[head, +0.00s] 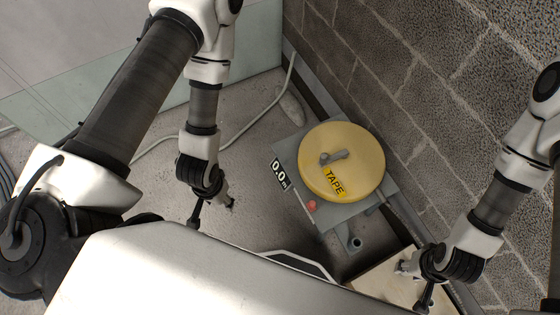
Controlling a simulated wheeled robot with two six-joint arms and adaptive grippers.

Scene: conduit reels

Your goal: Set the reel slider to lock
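The reel (362,150) is a yellow disc with a black "TAPE" label, lying flat on a grey base plate (335,220) by the block wall. A grey handle (334,157) sits on its top. A red knob (311,206) is on the plate's front edge, and a grey part with a round end (353,242) sticks out below it. I cannot tell which of these is the slider, or its setting. My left gripper (213,214) is open and empty, left of the reel and apart from it. My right gripper (413,287) is open and empty, below and right of the reel.
A "0.0m" sign (279,174) is at the plate's left edge. A pale wooden box or board (376,279) is by my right gripper. A white cable (262,112) runs along the floor. The block wall (430,90) closes off the right side. Floor between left gripper and reel is clear.

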